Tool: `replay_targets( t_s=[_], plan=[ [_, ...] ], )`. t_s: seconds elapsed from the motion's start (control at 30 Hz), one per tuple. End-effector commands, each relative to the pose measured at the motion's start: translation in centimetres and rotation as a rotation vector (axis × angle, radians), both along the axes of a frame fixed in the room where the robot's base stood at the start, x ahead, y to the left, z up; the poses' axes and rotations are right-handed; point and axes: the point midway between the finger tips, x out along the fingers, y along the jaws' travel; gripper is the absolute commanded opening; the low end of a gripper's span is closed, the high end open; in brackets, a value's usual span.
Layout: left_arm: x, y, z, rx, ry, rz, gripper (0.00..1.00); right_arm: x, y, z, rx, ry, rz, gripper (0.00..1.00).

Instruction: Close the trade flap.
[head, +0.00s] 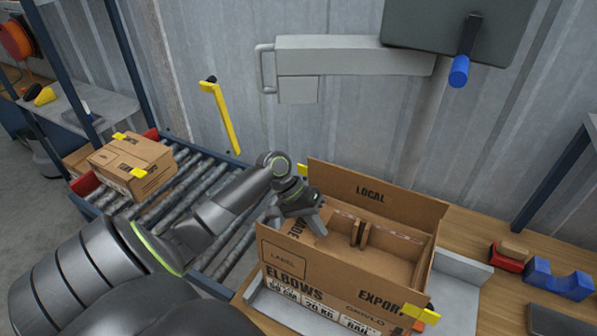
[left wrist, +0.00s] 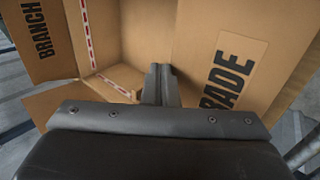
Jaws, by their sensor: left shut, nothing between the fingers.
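The open carton (head: 345,285) stands on the bench with its flaps up. The trade flap (head: 299,226) is at the carton's left side, standing open and partly hidden by my left gripper (head: 319,229). In the left wrist view the trade flap (left wrist: 243,70) fills the right side, with part of its lettering covered. My left gripper is shut and empty, its fingertips (left wrist: 160,85) at the flap's inner side over the carton opening. I cannot tell whether they touch it. The local flap (head: 370,195) stands up at the back. A branch flap (left wrist: 42,38) shows at left in the wrist view. My right gripper is not in view.
Brown dividers (head: 360,232) stand inside the carton. A roller conveyor (head: 190,185) runs at left, with a closed carton (head: 130,165) on it. A grey wall arm (head: 350,57) hangs above. Red (head: 507,258) and blue (head: 560,281) holders sit on the bench at right.

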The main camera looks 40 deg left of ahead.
Motion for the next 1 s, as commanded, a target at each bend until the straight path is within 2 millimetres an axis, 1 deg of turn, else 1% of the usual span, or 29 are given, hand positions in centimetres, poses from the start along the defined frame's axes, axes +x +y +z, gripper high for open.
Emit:
replay_targets(
  t_s=[0.47,0.8,1.0],
  plan=[
    [0.0,0.1,0.0,0.001,0.001,0.001,0.00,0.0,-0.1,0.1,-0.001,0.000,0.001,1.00],
    [-0.3,1.3,0.6,0.002,0.002,0.002,0.00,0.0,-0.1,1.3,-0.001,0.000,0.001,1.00],
    [-0.3,1.5,0.9,0.001,0.001,0.001,0.00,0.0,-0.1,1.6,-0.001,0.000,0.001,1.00]
  ],
)
